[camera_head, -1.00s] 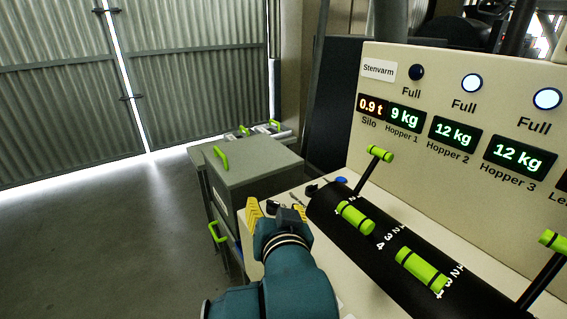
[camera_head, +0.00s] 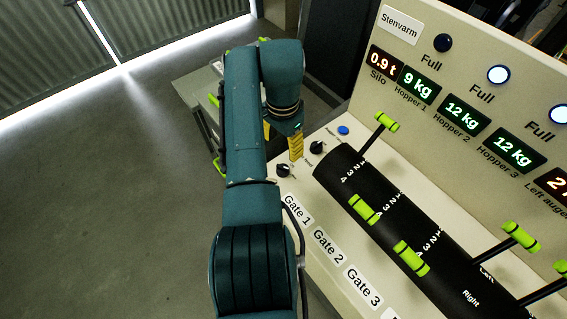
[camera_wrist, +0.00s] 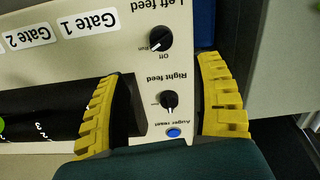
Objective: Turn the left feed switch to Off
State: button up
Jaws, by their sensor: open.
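The left feed switch (camera_wrist: 160,38) is a round black knob with a white mark, labelled Run and Off. In the wrist view its mark points to the lower left, on the Run side of the Off label. It also shows in the head view (camera_head: 284,170), near the panel's front edge. My gripper (camera_wrist: 160,67) is open and empty, its yellow fingers spread. In the wrist view the switch lies just beyond the fingertips, between their lines; no contact shows. In the head view my gripper (camera_head: 283,142) is beside the switch; its height is hard to tell.
The right feed knob (camera_wrist: 169,99) and blue auger reset button (camera_wrist: 174,132) appear between my fingers in the wrist view. A black drum (camera_head: 400,225) with green-handled levers lies to the right. The upright display panel (camera_head: 440,60) stands behind.

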aim_at(283, 167)
notch_tip(283, 167, down, 12)
jog(key=shift+f+b, duration=0.1)
jog(key=shift+b, duration=1.1)
grip_shut()
